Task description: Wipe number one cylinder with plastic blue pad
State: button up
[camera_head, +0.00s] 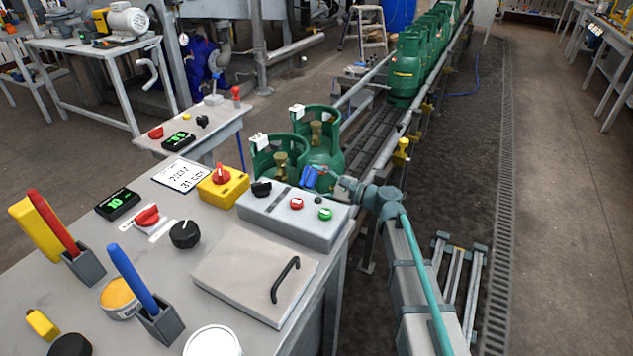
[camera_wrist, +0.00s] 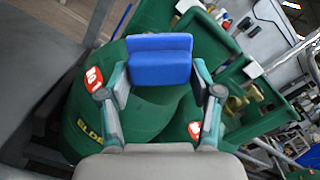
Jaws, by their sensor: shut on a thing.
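My gripper (camera_wrist: 160,78) is shut on the blue pad (camera_wrist: 160,60), which sits between the fingertips in the wrist view. A green cylinder (camera_wrist: 75,118) with a red "No 1" label (camera_wrist: 94,79) is just beyond and left of the pad. Whether the pad touches it I cannot tell. In the head view, the pad (camera_head: 309,177) and my gripper (camera_head: 325,181) are beside two green cylinders, a left one (camera_head: 268,176) and a right one (camera_head: 328,150). Their labels do not show there.
A control desk (camera_head: 170,250) with knobs, a grey button box (camera_head: 290,215) and holders with coloured handles fills the near left. A conveyor (camera_head: 375,140) carries more green cylinders (camera_head: 407,68) at the back.

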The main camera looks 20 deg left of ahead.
jog(key=shift+w+a, duration=0.1)
jog(key=shift+a, duration=0.45)
jog(key=shift+w, duration=0.1)
jog(key=shift+w+d+p, duration=0.15)
jog(key=shift+w, duration=0.6)
jog(key=shift+w+d+p, duration=0.15)
jog(key=shift+w, duration=0.55)
jog(key=shift+s+a+p, duration=0.15)
jog(key=shift+s+p, duration=0.05)
jog(key=shift+s, duration=0.6)
jog(key=shift+s+a+p, duration=0.15)
jog(key=shift+s, duration=0.65)
jog(key=shift+s+d, duration=0.2)
jog(key=shift+d, duration=1.3)
jog(key=shift+s+d, duration=0.15)
jog(key=shift+d, duration=1.3)
